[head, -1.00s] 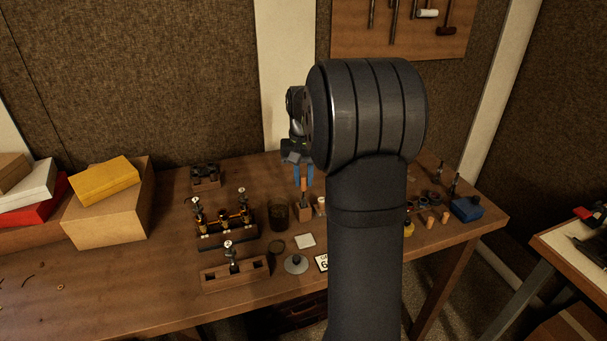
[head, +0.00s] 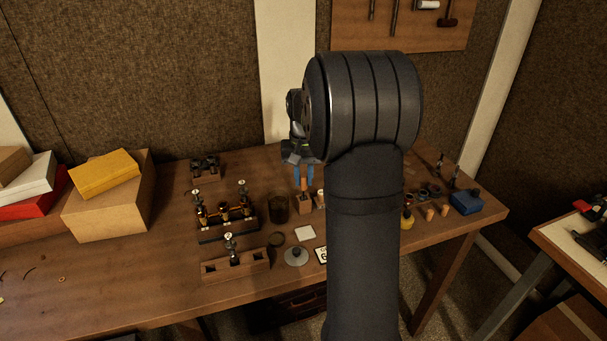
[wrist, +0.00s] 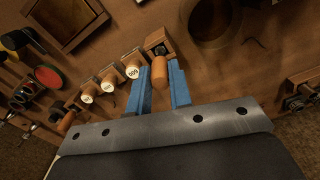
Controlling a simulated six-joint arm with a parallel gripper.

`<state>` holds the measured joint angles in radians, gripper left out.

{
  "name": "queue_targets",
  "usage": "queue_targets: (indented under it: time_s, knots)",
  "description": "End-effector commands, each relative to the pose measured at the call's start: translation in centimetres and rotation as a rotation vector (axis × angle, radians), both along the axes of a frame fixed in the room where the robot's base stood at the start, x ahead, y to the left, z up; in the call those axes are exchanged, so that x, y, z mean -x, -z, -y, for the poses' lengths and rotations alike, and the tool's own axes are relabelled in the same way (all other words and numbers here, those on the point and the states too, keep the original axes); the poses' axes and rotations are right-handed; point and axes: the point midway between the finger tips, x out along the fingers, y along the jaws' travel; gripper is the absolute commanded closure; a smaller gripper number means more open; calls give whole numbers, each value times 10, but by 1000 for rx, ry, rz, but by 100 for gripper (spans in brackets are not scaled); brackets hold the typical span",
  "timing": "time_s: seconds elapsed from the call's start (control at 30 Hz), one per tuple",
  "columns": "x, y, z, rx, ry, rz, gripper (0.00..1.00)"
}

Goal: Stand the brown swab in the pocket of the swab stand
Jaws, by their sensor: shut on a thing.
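The brown swab (head: 304,185) is upright between the blue fingers of my gripper (head: 304,177), which is shut on it. In the wrist view its rounded orange-brown end (wrist: 160,72) shows between the fingertips (wrist: 161,66). The small wooden swab stand (head: 303,206) is directly below the swab. In the wrist view the stand's block (wrist: 157,39) shows just past the swab. The swab's lower part is at the stand's top and seems to be in the pocket, but how deep is hidden.
A dark round jar (head: 278,208) stands close left of the stand.

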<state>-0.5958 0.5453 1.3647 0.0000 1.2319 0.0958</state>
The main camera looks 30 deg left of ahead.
Motion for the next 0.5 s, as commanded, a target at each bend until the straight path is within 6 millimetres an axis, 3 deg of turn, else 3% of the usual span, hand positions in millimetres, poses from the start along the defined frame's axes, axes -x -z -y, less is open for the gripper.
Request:
queue_targets:
  time_s: [0.17, 0.2, 0.33, 0.5]
  knots:
    - [0, 5, 0, 0, 0, 0, 100]
    - [0, 5, 0, 0, 0, 0, 79]
    - [0, 5, 0, 0, 0, 0, 56]
    - [0, 5, 0, 0, 0, 0, 56]
